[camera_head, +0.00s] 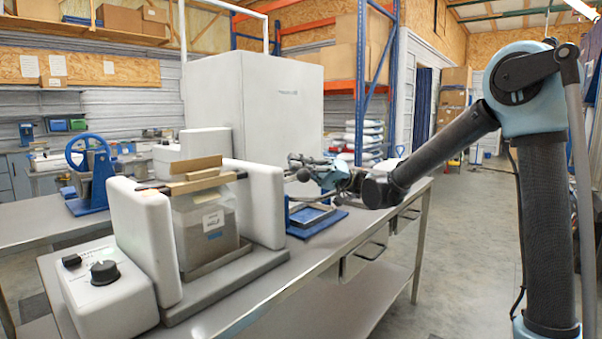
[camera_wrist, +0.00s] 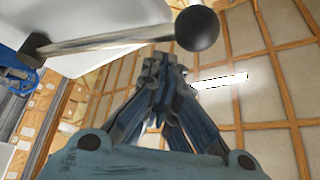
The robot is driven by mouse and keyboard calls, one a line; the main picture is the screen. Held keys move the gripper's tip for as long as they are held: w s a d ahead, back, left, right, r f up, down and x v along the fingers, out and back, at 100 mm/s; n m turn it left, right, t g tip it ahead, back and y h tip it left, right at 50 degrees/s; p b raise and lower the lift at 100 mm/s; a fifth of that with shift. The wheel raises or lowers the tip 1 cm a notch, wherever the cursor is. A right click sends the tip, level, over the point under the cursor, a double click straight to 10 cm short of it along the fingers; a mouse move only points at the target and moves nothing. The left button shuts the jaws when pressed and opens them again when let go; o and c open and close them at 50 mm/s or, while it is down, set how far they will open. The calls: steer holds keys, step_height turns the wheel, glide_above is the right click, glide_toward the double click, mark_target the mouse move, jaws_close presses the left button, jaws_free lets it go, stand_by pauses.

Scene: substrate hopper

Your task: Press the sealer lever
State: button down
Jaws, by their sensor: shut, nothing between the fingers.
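The lever is a metal rod (camera_wrist: 100,40) with a black ball knob (camera_wrist: 197,28) in the wrist view. In the head view my gripper (camera_head: 296,162) is over the far part of the bench, above a blue-based device (camera_head: 316,218) with a metal frame. My gripper and wrist hide part of this area.
A white machine (camera_head: 140,235) with a clear bag (camera_head: 207,228) between its pads stands on the near bench. A large white cabinet (camera_head: 255,105) is behind. A blue wheeled press (camera_head: 90,172) stands at the left. The floor (camera_head: 465,240) right of the bench is clear.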

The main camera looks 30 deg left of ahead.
step_height(320, 180, up, 8)
steer(key=shift+w, duration=0.4)
stand_by(0.4)
steer(key=w+d+f+m+t+h, duration=0.2)
steer(key=d+f+m+t, duration=0.5)
steer(key=d+f, duration=0.7)
steer(key=w+d+f+m+t+h, duration=0.2)
steer(key=d+f+m+t, duration=0.3)
steer(key=d+f+t, duration=0.85)
steer(key=s+d+f+m+h, duration=0.1)
steer(key=d+f+m+h, duration=0.1)
steer(key=d+f, duration=0.3)
steer(key=s+d+f+m+h, duration=0.2)
steer(key=d+f+h, duration=0.2)
steer(key=d, duration=1)
steer(key=s+d+f+m+h, duration=0.2)
steer(key=d+f, duration=0.4)
steer(key=d, duration=0.4)
steer(key=shift+s+m+h, duration=0.2)
steer(key=shift+m+h, duration=0.1)
steer(key=shift+h, duration=0.2)
steer(key=shift+g, duration=0.25)
